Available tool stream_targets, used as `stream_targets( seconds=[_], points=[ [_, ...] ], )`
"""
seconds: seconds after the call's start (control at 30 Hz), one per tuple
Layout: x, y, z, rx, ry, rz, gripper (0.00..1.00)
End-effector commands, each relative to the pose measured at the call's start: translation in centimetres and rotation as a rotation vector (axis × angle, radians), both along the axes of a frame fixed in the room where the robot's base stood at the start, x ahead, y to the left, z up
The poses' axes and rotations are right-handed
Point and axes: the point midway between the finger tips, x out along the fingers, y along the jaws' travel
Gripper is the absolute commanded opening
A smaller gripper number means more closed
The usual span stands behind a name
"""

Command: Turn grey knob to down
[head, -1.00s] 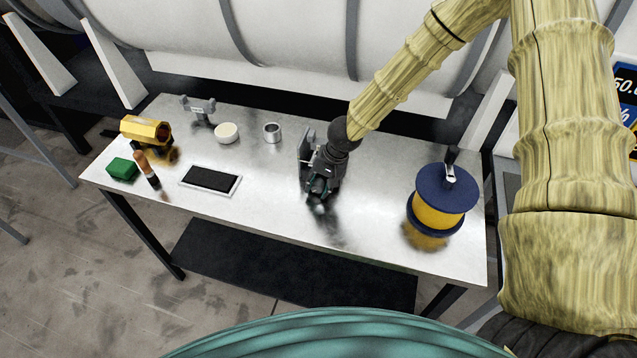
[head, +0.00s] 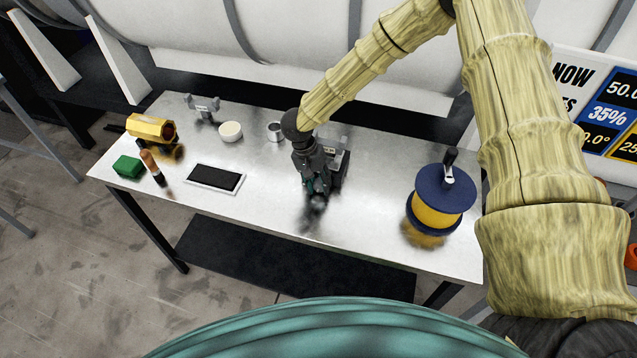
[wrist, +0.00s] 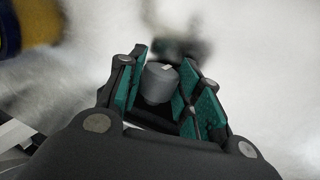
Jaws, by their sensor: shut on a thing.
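The grey knob (wrist: 161,84) is a short round cylinder with a small pale mark on its rim, seen in the wrist view. It sits between the two teal-padded fingers of my gripper (wrist: 160,92). The gripper is shut on the knob. In the head view my gripper (head: 316,190) points down at the middle of the metal table, and it hides most of the knob. A grey fixture (head: 335,155) stands just behind and right of the gripper. The pale mark is near the top of the knob in the wrist view.
A blue and yellow spool (head: 440,198) with a crank stands at right on the table (head: 270,205). At left are a yellow hexagonal piece (head: 150,127), green block (head: 127,166), brown-handled tool (head: 151,165), black pad (head: 222,177), white round piece (head: 230,131) and metal ring (head: 274,131).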

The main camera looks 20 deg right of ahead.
Motion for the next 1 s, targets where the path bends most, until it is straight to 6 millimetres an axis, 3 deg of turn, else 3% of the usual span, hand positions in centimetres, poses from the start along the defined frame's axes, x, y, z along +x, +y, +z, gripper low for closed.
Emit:
stream_targets(
  seconds=[0.77,0.8,0.9,1.0],
  points=[
    [0.41,0.0,0.05,-0.076,0.045,0.0,0.11],
    [0.41,-0.01,0.05,-0.076,0.045,0.0,0.4],
    [0.34,0.0,0.03,-0.076,0.046,0.0,0.56],
    [0.25,0.0,0.0,-0.076,0.047,0.0,0.56]
  ],
)
